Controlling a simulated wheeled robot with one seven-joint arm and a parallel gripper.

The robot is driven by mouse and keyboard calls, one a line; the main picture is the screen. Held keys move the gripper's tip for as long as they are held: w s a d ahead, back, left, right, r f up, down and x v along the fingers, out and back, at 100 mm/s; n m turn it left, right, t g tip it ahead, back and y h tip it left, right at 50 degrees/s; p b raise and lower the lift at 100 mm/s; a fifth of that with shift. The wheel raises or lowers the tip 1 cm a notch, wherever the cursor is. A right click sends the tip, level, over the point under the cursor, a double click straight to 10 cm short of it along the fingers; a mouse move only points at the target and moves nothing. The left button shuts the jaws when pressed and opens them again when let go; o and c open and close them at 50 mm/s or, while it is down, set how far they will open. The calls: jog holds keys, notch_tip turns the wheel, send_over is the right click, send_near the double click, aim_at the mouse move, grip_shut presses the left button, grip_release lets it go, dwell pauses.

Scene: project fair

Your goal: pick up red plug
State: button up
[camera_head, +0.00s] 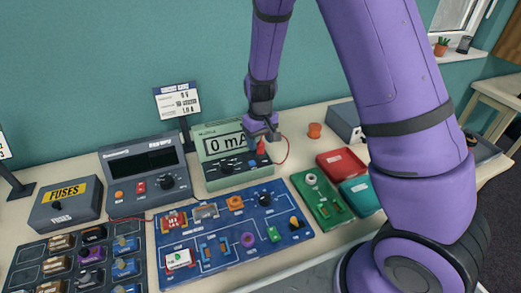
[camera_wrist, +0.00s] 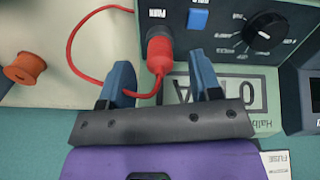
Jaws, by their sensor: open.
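The red plug (camera_wrist: 159,48) sits upright at the face of the green multimeter (camera_wrist: 180,70), with a red cable running from it. In the head view the red plug (camera_head: 261,146) shows just below the meter's display, which reads 0 mA. My gripper (camera_wrist: 160,82) is open, with one blue finger on each side of the plug's line in the wrist view. Its fingertips are close to the plug, but I cannot tell whether they touch it. In the head view my gripper (camera_head: 262,132) hangs over the multimeter (camera_head: 204,172) and hides part of its display.
A blue circuit board (camera_head: 215,255) lies in front of the meter. A grey power supply (camera_head: 145,175) and a fuses box (camera_head: 65,205) stand to the left. Red (camera_head: 341,162) and green trays lie to the right. An orange spool (camera_wrist: 25,68) stands near the meter. The red cable (camera_wrist: 78,50) loops beside the plug.

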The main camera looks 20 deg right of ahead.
jog(key=shift+f, duration=1.1)
jog(key=c, duration=1)
jog(key=shift+r, duration=0.15)
